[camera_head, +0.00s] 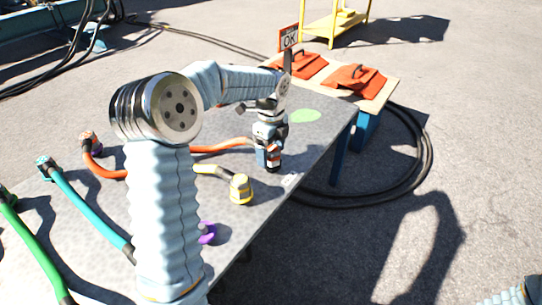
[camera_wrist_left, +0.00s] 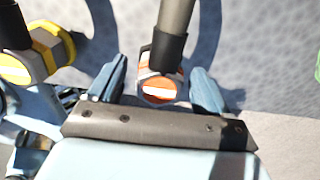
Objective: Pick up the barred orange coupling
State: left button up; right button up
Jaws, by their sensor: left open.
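The barred orange coupling (camera_wrist_left: 160,88) shows in the left wrist view, with a white bar across its orange end face and a black sleeve on a hose behind it. My left gripper (camera_wrist_left: 157,82) is open, with one blue finger on each side of the coupling. Gaps show between the fingers and the coupling. In the head view my left gripper (camera_head: 269,158) is over the table near its right edge, at the end of an orange hose (camera_head: 222,147). It largely hides the coupling there. My right gripper is out of view.
A yellow coupling (camera_head: 241,188) lies close by and also shows in the left wrist view (camera_wrist_left: 38,55). A purple coupling (camera_head: 207,233), teal hose (camera_head: 85,200) and green hose (camera_head: 30,240) share the grey table.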

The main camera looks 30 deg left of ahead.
pick_arm(q)
jog(key=shift+f, duration=0.3)
jog(key=c, duration=1.2)
jog(key=shift+o, duration=0.2)
